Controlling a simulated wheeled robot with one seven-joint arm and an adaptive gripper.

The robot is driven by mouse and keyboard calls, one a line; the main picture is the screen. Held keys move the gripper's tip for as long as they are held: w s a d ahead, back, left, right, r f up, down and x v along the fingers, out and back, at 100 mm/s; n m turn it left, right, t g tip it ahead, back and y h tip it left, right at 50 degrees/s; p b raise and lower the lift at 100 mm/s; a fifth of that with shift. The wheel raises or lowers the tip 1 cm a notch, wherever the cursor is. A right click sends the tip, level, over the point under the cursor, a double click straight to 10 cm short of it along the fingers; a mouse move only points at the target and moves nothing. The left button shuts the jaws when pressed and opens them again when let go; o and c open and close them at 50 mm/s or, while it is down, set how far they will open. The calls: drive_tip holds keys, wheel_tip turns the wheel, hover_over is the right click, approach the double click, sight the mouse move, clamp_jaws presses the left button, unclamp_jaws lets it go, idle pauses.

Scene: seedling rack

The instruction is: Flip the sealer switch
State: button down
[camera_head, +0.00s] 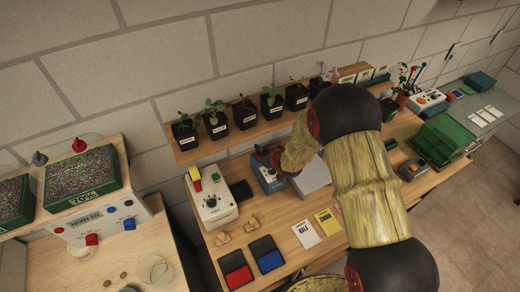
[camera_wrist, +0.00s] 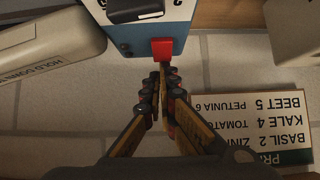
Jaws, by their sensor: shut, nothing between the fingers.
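A blue box (camera_wrist: 160,38) with a pale top panel is at the upper middle of the wrist view. A red switch (camera_wrist: 162,48) sticks out from its edge. My gripper (camera_wrist: 163,70) is shut and empty, its fingertips just below the red switch. I cannot tell whether they touch it. In the head view the blue box (camera_head: 268,181) stands on the bench below the plant shelf, and my gripper (camera_head: 266,156) is over its back part. My arm partly hides that area, and the red switch is not clear there.
A cream device (camera_wrist: 50,42) lettered "HOLD DOWN" lies beside the box in the wrist view. A price sign (camera_wrist: 255,128) is at the lower right. Potted seedlings (camera_head: 245,114) line the shelf above. A white control box (camera_head: 212,203) stands to the left.

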drive_tip(key=p, duration=0.1)
drive_tip(key=g+p, duration=0.1)
drive_tip(key=p, duration=0.1)
drive_tip(key=shift+w+a+f+g+h, duration=0.2)
drive_tip(key=shift+w+g+h, duration=0.1)
drive_tip(key=shift+w+h, duration=0.1)
drive_tip(key=shift+f+g+p, duration=0.2)
drive_tip(key=shift+g+p, duration=0.1)
drive_tip(key=shift+p, duration=0.05)
drive_tip(key=shift+w+f, duration=0.1)
drive_tip(key=shift+f, duration=0.05)
